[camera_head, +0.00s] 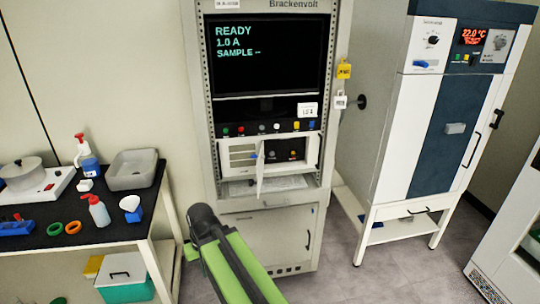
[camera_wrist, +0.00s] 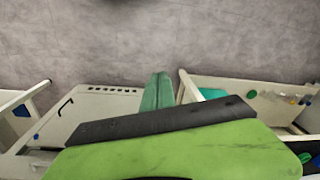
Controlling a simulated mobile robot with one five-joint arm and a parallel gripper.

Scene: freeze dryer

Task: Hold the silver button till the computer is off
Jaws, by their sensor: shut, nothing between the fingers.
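The Brackenvolt cabinet (camera_head: 268,201) stands in the middle of the head view. Its screen (camera_head: 270,70) is lit and reads "READY 1.0 A SAMPLE --". A row of small coloured buttons runs below it, with a pale grey button (camera_head: 262,128) among them. Under the row, a small flap (camera_head: 262,177) stands open in front of a pale computer unit (camera_head: 240,154) and a dark panel with small round controls. Which control is the silver button is too small to tell. My gripper (camera_wrist: 158,92) is shut and empty in the wrist view, over the floor and apart from the buttons.
A black-topped bench (camera_head: 115,228) with bottles, a grey basin (camera_head: 132,169) and tape rings stands at the left. A white and blue freeze dryer (camera_head: 445,125) stands at the right. Yellow and white padlocks hang at the cabinet's right side. Grey floor (camera_head: 350,262) is clear between them.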

